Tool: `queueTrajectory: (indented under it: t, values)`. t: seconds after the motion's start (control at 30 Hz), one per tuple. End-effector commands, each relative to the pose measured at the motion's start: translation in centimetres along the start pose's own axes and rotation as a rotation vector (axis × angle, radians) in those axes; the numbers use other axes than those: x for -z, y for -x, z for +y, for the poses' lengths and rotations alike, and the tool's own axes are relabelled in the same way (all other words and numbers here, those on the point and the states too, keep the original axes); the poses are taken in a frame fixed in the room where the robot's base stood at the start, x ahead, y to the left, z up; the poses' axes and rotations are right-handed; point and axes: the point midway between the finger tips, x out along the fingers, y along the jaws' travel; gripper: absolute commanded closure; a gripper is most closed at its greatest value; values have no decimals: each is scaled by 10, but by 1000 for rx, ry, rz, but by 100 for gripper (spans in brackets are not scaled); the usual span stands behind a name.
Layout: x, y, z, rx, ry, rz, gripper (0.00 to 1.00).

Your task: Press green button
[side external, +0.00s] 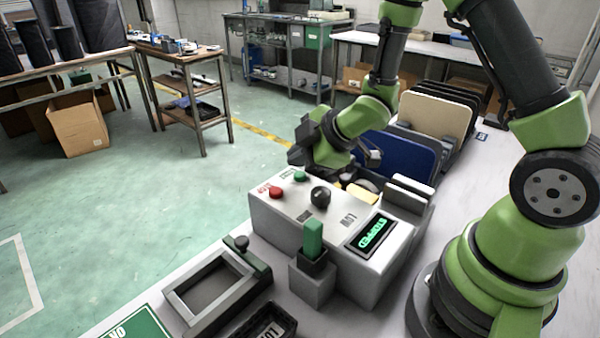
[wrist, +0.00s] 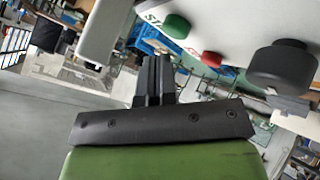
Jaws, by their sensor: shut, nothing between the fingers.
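The green button (side external: 300,176) sits on the top face of a white control box (side external: 275,222), near its far edge. The red button (side external: 275,192) and a black knob (side external: 320,196) are on the same face. My gripper (side external: 296,157) is just behind and above the green button in the side view, apart from it. In the wrist view my gripper (wrist: 155,62) is shut and empty. There the green button (wrist: 177,26) is just above and right of the fingertips, with the red button (wrist: 211,58) and black knob (wrist: 283,68) further right.
A lit display (side external: 371,232) is on the box. A green block (side external: 313,238) stands in a holder in front of it. A grey framed tray (side external: 210,290) is at front left. Upright panels, one blue (side external: 398,158) and one beige (side external: 436,115), stand behind the box.

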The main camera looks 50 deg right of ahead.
Motion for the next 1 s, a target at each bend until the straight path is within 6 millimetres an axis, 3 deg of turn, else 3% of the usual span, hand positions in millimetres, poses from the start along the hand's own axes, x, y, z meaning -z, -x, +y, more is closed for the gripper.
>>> queueTrajectory:
  t: [1.0]
  values:
    - [-4, -6, -4, 0, 0, 0, 100]
